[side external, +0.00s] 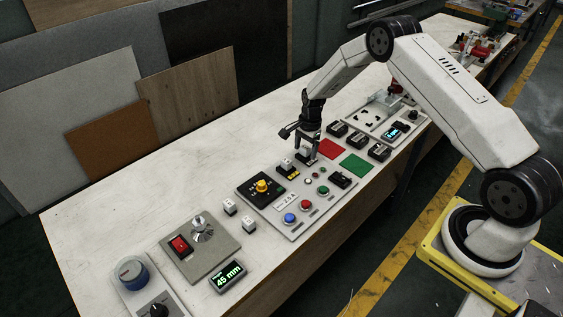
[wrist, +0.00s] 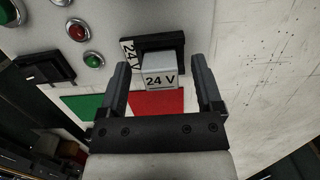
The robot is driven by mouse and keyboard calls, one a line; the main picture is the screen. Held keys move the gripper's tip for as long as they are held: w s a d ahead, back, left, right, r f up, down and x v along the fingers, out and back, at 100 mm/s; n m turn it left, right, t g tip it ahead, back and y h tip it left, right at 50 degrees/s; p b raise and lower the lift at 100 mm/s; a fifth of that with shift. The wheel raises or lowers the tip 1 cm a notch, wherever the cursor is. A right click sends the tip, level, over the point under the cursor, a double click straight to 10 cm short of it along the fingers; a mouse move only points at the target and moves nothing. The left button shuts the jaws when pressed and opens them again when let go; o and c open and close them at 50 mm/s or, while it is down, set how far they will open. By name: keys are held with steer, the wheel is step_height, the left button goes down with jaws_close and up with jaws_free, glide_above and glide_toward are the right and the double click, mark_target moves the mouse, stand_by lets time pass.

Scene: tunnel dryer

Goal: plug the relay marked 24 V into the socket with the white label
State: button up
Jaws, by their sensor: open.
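The relay marked 24 V (wrist: 160,79) is a pale block, upright at the black socket with the white label (wrist: 168,42); that label also reads 24 V. From these views the relay appears to sit in the socket, but its pins and lower end are hidden. My gripper (wrist: 159,66) is open, with one finger on each side of the relay and a visible gap at each. In the side view my gripper (side external: 307,143) is low over the relay at the panel's far end.
Another white relay (side external: 286,162) stands in a socket with a yellow label, close to my gripper. Two loose white relays (side external: 229,207) (side external: 248,224) stand on the table. An empty black socket (side external: 340,180), red mat (side external: 331,149) and green mat (side external: 355,165) are nearby.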

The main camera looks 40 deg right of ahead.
mark_target(307, 147)
steer(key=shift+d+r, duration=0.25)
steer(key=shift+r, duration=1.6)
steer(key=shift+d+r, duration=0.2)
steer(key=shift+r, duration=1.6)
steer(key=shift+s+a+r+n, duration=0.2)
steer(key=shift+a+r+n, duration=0.1)
steer(key=shift+a+r, duration=0.05)
steer(key=s+a+r+n+t+h, duration=0.1)
steer(key=s+a+r+n, duration=0.7)
steer(key=r, duration=0.1)
steer(key=s+a+r+n, duration=0.1)
steer(key=s+a+n, duration=0.2)
steer(key=s, duration=0.4)
steer(key=s+a+r+n+t, duration=0.1)
steer(key=s+a+n, duration=0.1)
steer(key=s+n, duration=0.4)
steer(key=shift+s+a+r+t, duration=0.3)
steer(key=shift+s+a+r, duration=0.1)
steer(key=shift+s, duration=0.6)
